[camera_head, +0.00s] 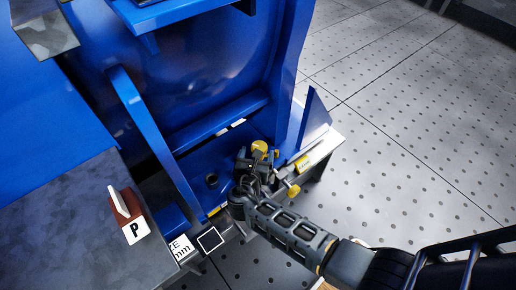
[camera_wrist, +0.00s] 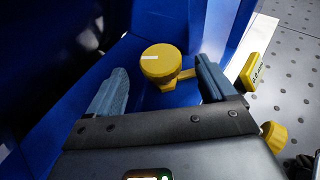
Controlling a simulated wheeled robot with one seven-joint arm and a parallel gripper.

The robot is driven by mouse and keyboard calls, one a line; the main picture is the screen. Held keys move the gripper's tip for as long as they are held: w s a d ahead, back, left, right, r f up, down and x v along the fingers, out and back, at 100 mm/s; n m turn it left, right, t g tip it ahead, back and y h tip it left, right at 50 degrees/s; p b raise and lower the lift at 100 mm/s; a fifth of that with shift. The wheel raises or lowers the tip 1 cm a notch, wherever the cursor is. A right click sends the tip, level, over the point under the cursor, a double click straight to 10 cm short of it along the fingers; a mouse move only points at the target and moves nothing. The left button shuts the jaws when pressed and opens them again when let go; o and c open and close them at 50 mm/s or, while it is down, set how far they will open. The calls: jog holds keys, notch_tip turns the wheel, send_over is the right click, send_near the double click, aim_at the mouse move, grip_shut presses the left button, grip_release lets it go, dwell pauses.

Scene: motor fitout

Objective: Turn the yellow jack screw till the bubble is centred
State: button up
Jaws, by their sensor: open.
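The yellow jack screw (camera_wrist: 162,63) shows in the wrist view as a round yellow head with a white mark on its top. It stands by the blue frame and also shows in the head view (camera_head: 260,146). My gripper (camera_wrist: 161,88) is open, with one grey-blue finger on each side of the screw head. The head appears a little beyond the fingertips, with visible gaps on both sides. My gripper also shows in the head view (camera_head: 257,164), low at the blue frame's foot. I cannot make out a level bubble in either view.
A second yellow knob (camera_head: 293,190) sits to the right of my gripper. A yellow marked block (camera_wrist: 254,72) lies on the pale ledge. A brown and white block marked P (camera_head: 130,215) stands on the grey surface at left. Blue frame walls rise close by; the floor at right is clear.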

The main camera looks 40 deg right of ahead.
jog(key=v, duration=0.4)
jog(key=shift+p, duration=0.35)
dwell(0.5)
